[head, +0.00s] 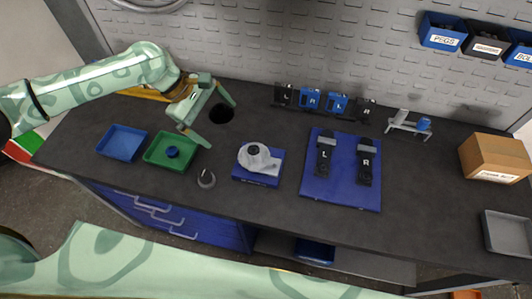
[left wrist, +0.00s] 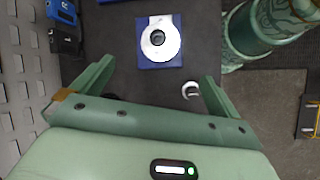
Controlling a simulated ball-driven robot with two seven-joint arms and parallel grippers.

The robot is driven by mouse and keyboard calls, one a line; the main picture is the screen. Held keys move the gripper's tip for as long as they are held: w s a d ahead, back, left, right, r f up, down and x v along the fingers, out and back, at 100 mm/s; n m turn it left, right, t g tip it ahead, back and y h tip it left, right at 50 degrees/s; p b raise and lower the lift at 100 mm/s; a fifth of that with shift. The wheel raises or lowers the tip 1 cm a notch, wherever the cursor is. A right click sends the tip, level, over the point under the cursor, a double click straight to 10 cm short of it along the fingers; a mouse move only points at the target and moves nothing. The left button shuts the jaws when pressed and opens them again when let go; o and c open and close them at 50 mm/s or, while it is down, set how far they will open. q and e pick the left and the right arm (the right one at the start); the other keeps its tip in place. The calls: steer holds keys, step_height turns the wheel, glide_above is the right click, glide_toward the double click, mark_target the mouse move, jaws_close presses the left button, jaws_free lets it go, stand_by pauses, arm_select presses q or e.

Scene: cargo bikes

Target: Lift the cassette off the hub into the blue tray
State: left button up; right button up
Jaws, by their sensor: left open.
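A pale grey, round cassette (head: 262,161) sits on the hub, whose dark centre (head: 253,150) shows; the rest of the hub is hidden. Both are on a blue stand (head: 257,180) near the middle of the bench. In the left wrist view the cassette is a light disc (left wrist: 160,39) on the blue stand (left wrist: 143,61), beyond the fingertips. My left gripper (head: 220,125) is open and empty, up and left of the cassette in the head view, apart from it. The blue tray (head: 122,142) is empty at the bench's left. My right gripper is out of view.
A green tray (head: 159,163) holding a dark round part stands right beside the blue tray. A blue mat (head: 340,190) with two dark pedals, L and R, lies to the right. A cardboard box (head: 494,157) is farther right.

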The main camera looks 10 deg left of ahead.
arm_select(q)
steer(key=b, duration=0.1)
glide_toward(248, 151)
steer(key=f, duration=0.1)
steer(key=shift+w+d+f+b, duration=0.2)
steer(key=shift+d+f+b, duration=0.3)
steer(key=shift+d+f, duration=0.95)
steer(key=shift+f, duration=0.1)
steer(key=b+x, duration=0.1)
steer(key=x, duration=0.4)
steer(key=shift+a+f+b, duration=0.1)
steer(key=shift+f+b, duration=0.05)
steer(key=shift+b, duration=0.15)
steer(key=shift+s, duration=0.1)
steer(key=shift+c, duration=0.3)
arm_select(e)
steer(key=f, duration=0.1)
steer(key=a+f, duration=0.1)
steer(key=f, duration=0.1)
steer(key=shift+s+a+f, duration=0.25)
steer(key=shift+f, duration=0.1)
arm_select(q)
steer(key=c, duration=1)
steer(key=shift+c, duration=0.9)
steer(key=shift+r, duration=0.2)
